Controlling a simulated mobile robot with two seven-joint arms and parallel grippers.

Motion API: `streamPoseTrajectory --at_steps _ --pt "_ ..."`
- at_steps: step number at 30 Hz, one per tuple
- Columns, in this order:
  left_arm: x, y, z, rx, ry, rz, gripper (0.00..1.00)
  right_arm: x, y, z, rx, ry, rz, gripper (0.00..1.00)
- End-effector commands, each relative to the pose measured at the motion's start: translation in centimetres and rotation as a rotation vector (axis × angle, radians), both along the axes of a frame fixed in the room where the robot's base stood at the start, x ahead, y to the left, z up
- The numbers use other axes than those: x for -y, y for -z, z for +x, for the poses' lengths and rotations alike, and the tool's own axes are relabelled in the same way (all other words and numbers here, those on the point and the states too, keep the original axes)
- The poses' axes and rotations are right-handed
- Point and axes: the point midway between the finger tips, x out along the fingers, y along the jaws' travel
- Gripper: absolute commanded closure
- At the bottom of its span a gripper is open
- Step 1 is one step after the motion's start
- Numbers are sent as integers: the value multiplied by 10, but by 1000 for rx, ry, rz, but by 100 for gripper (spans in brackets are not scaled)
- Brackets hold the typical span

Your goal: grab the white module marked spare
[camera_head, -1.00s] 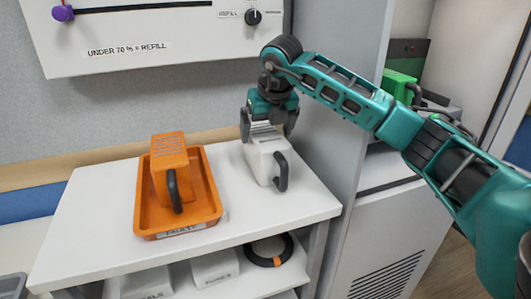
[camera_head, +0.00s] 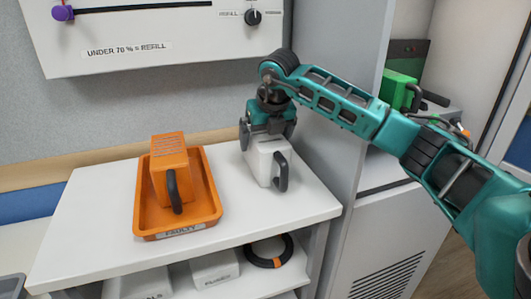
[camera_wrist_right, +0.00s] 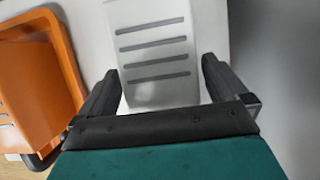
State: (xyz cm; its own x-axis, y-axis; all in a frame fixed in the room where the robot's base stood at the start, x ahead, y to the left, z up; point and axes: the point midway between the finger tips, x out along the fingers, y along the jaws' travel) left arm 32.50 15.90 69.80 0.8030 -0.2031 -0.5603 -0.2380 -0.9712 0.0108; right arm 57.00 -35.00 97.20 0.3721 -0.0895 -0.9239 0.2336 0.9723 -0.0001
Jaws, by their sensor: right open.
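The white module (camera_head: 264,160) stands upright on the right part of the white shelf top, with its dark handle facing the front right. No spare marking is readable on it. In the right wrist view the white module (camera_wrist_right: 155,50) shows its slotted top between the fingers. My right gripper (camera_head: 266,140) is over the module from above, its fingers open, one on either side of it. In the right wrist view the gripper (camera_wrist_right: 160,85) shows gaps beside the module near the fingertips. My left gripper is not in view.
An orange module (camera_head: 170,165) with a dark handle stands in an orange tray (camera_head: 150,220) labelled FAULTY, left of the white module. A grey cabinet side (camera_head: 330,100) rises close on the right. Bins and a black ring (camera_head: 268,262) lie on the shelf below.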

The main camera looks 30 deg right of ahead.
Motion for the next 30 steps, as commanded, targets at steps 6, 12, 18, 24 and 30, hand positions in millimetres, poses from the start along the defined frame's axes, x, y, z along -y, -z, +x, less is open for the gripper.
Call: streamPoseTrajectory --at_steps 6,12,18,24,30 --pt "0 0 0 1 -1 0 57 0 0 0 0 0 0 0" --pt "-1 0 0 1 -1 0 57 0 0 0 0 0 0 19" --pt "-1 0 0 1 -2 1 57 0 0 0 0 0 0 38" --pt "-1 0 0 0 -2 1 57 0 0 0 0 0 0 57" --pt "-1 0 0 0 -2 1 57 0 -2 0 4 1 0 66"
